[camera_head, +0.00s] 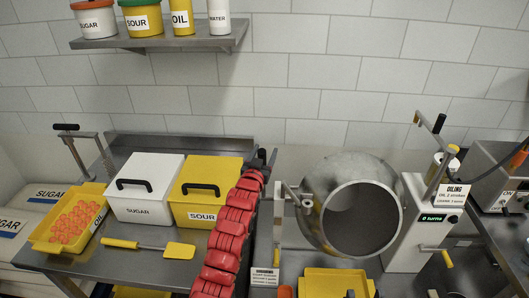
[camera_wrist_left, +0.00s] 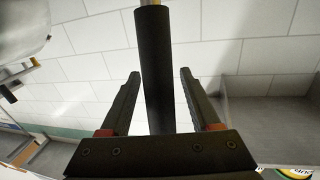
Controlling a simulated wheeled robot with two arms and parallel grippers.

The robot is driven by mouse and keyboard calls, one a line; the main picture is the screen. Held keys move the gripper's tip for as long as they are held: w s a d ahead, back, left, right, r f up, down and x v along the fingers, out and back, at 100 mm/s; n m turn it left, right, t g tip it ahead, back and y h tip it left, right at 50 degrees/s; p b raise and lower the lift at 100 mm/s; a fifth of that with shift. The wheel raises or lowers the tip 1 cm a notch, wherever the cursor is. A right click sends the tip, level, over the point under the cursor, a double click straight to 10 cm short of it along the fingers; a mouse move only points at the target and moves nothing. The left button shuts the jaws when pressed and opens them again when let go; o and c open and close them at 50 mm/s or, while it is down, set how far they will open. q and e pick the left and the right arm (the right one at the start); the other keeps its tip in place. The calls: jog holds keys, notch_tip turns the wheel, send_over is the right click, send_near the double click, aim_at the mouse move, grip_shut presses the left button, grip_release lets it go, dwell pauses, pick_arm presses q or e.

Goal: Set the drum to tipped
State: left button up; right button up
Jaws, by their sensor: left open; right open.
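The round metal drum (camera_head: 335,180) stands right of centre in the head view, its dark mouth (camera_head: 362,218) facing the front. My left gripper (camera_head: 265,157) is small and dark at the drum's left side, at the end of my red arm. In the left wrist view the gripper (camera_wrist_left: 160,100) is open. A black cylindrical handle (camera_wrist_left: 154,70) lies between its fingers, with a gap on each side. The drum's grey surface (camera_wrist_left: 22,28) shows in the upper left there. How the handle joins the drum is hidden. My right gripper is not in view.
A white cabinet (camera_head: 410,225) with a display and a yellow-handled crank (camera_head: 438,251) stands right of the drum. White (camera_head: 145,190) and yellow (camera_head: 205,192) boxes stand on the left table. A shelf (camera_head: 165,41) with tubs hangs above. A yellow tray (camera_head: 335,283) is below the drum.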

pick_arm(q)
grip_shut()
dwell(1.4)
